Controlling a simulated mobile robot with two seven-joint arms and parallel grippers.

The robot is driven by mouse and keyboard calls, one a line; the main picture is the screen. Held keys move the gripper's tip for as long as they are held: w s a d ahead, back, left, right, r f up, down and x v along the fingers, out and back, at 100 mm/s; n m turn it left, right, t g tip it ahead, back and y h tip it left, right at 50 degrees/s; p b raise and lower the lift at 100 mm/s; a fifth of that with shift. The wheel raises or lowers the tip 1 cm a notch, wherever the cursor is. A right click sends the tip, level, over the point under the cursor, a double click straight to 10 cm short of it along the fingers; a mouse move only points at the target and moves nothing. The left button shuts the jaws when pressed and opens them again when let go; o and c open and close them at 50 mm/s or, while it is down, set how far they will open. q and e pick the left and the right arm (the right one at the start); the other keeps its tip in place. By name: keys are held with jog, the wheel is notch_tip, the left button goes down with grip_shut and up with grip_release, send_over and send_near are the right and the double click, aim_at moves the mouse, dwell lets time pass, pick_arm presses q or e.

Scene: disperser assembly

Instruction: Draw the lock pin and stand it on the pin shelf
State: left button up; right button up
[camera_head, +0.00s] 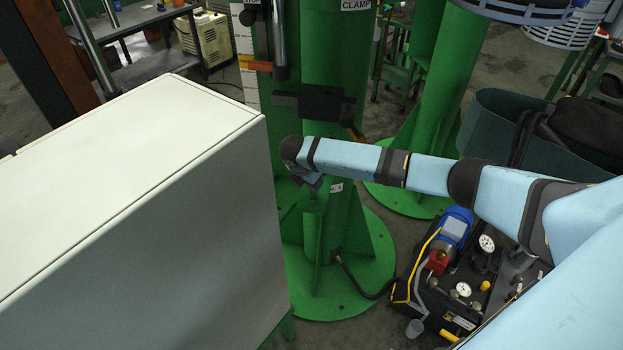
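My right arm reaches in from the right, across the front of the green column (336,45) with the "CLAMP" label. Its wrist ends at the column's left side. My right gripper (314,184) is small, dark and partly hidden under the wrist, close to the green metal below. I cannot tell whether its fingers are open or hold anything. A black clamp block (322,103) sits on the column above the wrist. I cannot make out the lock pin or the pin shelf for certain. My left gripper is not in view.
A large pale cabinet (120,130) fills the left, close to the column. The column's round green base (350,290) stands on the floor. A black pump unit (440,305) with gauges and a blue motor (455,228) lies below my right arm. A dark green bin (500,110) stands behind.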

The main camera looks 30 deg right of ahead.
aim_at(312, 195)
jog(key=shift+p, duration=0.45)
dwell(0.3)
jog(key=shift+r, duration=0.1)
dwell(0.4)
jog(key=shift+p, duration=0.45)
dwell(0.5)
jog(key=shift+p, duration=0.45)
jog(key=shift+f+b, duration=1.5)
jog(key=shift+f, duration=1.9)
jog(key=o, duration=1.2)
jog(key=shift+c, duration=0.2)
jog(key=b+v, duration=0.1)
jog(key=v, duration=1.2)
jog(key=shift+r, duration=0.4)
